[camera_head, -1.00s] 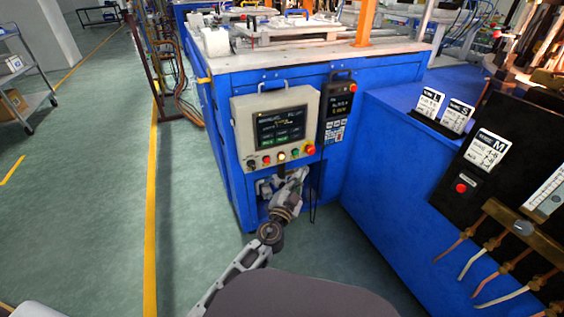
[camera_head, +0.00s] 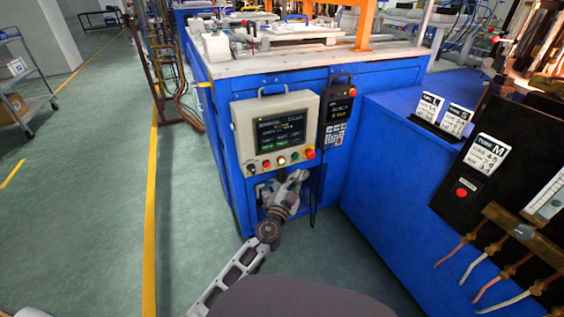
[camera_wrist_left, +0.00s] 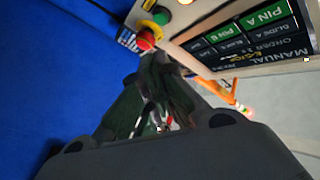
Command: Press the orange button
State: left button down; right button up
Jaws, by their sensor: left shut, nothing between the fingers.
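The control box (camera_head: 274,132) is beige, with a dark screen and a row of buttons along its lower edge. A lit button (camera_head: 281,160) in the middle of the row looks whitish with a warm tint. I cannot tell for sure that it is the orange one. A red button (camera_head: 266,165) is left of it and a green one (camera_head: 295,156) right of it. My left gripper (camera_head: 296,177) is shut and empty, just below the button row. In the left wrist view its dark fingers (camera_wrist_left: 165,70) are near the box edge; contact with a button cannot be seen. My right gripper is out of view.
A red emergency stop (camera_head: 310,154) sits at the row's right end; it also shows in the left wrist view (camera_wrist_left: 146,41). A black handheld pendant (camera_head: 336,113) hangs to the right. A blue cabinet (camera_head: 385,180) is further right. Green floor (camera_head: 100,200) is clear on the left.

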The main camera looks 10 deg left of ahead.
pick_arm(q)
jog(key=w+a, duration=0.4)
jog(key=w, duration=0.1)
jog(key=shift+w+b, duration=0.2)
jog(key=shift+b, duration=0.15)
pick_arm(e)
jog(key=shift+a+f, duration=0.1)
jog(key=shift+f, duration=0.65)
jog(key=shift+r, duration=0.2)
pick_arm(q)
jog(key=shift+w+a+b, duration=0.4)
jog(key=shift+w+a, duration=0.15)
jog(key=shift+w, duration=0.1)
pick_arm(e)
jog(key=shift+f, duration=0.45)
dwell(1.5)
pick_arm(q)
jog(key=shift+s+d, duration=0.55)
jog(key=shift+s, duration=0.15)
dwell(0.6)
jog(key=shift+s+d, duration=0.75)
jog(key=shift+s, duration=0.25)
jog(key=shift+s+d, duration=0.75)
jog(key=shift+s, duration=0.25)
